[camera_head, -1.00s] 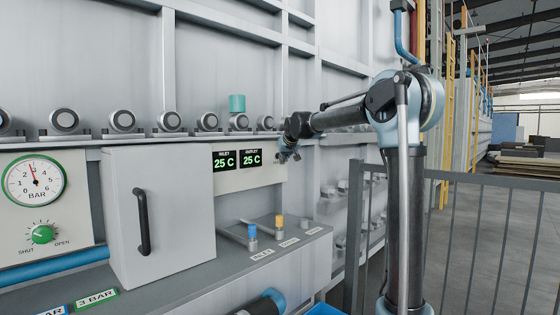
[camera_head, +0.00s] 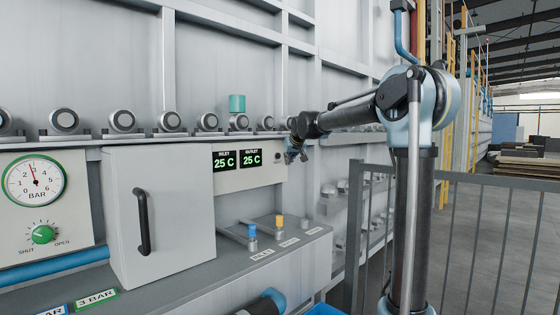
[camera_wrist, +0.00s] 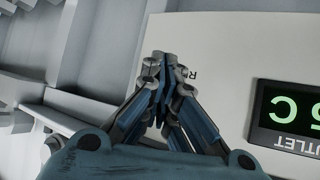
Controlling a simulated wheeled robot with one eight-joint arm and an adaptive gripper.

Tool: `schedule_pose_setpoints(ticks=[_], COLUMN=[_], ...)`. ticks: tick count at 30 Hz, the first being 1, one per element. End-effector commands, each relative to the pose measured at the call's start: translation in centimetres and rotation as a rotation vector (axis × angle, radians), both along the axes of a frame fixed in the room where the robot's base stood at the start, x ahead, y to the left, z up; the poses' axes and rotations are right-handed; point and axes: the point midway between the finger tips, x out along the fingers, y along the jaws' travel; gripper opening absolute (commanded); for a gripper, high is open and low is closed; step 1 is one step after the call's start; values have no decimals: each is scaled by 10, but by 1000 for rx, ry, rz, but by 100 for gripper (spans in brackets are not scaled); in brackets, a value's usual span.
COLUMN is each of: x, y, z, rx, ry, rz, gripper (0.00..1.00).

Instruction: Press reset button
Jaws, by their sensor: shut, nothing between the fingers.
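A small dark round button (camera_head: 277,157) shows on the white panel (camera_head: 240,178), right of the OUTLET display (camera_head: 252,158). No label on it is readable in the head view. My gripper (camera_head: 291,157) is just right of the button, and I cannot tell the exact gap to the panel. In the wrist view my gripper (camera_wrist: 161,60) is shut and empty, its fingertips together in front of the panel. A label with only an "R" readable (camera_wrist: 193,75) shows beside the fingers; the fingers hide the rest, and no button shows there.
The INLET display (camera_head: 224,159) and OUTLET display both read 25 C. A white cabinet with a black handle (camera_head: 143,222) stands left. Blue (camera_head: 252,238) and yellow (camera_head: 279,222) valves are below the panel. A grey railing (camera_head: 470,180) stands right.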

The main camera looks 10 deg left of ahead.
Motion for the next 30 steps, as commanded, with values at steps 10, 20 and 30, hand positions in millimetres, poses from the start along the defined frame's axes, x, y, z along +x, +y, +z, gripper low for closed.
schedule_pose_setpoints(ticks=[10, 20, 30], x=[-18, -26, -26], y=[-23, -33, -33], z=[0, 0, 0], rx=[2, 0, 0], ry=[1, 0, 0], rz=[-1, 0, 0], gripper=[0, 0, 0])
